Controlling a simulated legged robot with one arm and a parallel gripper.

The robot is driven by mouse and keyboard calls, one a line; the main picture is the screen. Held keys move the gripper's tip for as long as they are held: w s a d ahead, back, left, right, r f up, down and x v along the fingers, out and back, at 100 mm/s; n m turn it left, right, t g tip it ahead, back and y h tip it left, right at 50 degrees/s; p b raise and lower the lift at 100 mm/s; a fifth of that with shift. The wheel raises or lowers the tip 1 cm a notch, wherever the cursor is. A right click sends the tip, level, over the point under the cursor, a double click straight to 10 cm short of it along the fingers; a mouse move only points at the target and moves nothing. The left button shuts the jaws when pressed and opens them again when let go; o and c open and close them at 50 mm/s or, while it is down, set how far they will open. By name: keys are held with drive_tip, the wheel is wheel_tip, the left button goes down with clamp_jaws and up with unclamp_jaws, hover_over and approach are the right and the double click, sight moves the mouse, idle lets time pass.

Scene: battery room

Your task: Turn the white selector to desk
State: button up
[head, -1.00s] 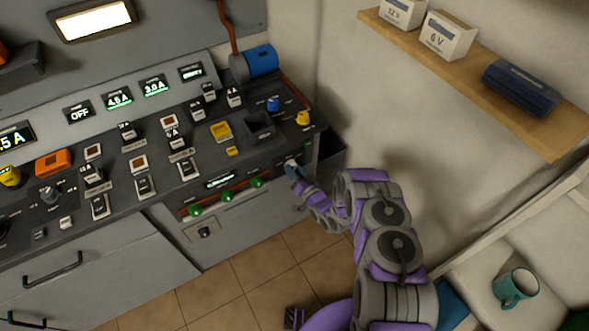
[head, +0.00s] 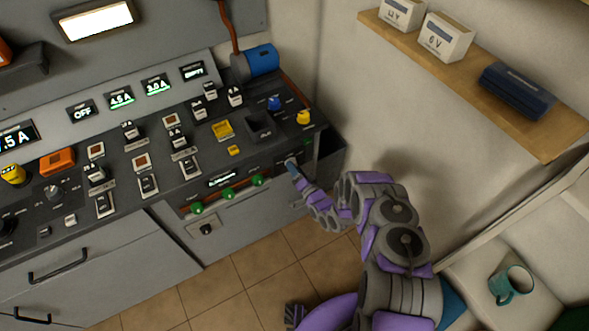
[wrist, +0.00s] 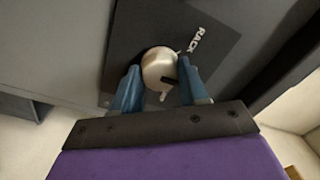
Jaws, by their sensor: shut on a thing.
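The white selector (wrist: 158,66) is a round pale knob on a dark plate (wrist: 215,35) in the wrist view. The word RACK is printed on the plate to the upper right of the knob. A short pale tab and a dark mark show at the knob's lower edge. My gripper (wrist: 159,88) has its two blue fingers on either side of the knob and is shut on it. In the head view my gripper (head: 291,165) is at the right end of the console front, and it hides most of the selector. No desk label is readable.
The console (head: 120,185) carries several switches and displays. Green knobs (head: 228,193) sit on its front, left of my gripper. A dark bin (head: 330,155) stands at its right end by the wall. A wooden shelf (head: 480,80) holds boxes. Tiled floor (head: 260,280) is open below.

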drive_tip(key=shift+w+d, duration=0.1)
drive_tip(key=shift+d, duration=0.05)
drive_tip(key=o, duration=1.1)
drive_tip(key=shift+c, duration=0.2)
drive_tip(key=p+v, duration=0.2)
drive_tip(key=v, duration=1.5)
drive_tip(key=shift+p, duration=0.4)
drive_tip(key=shift+f, duration=0.1)
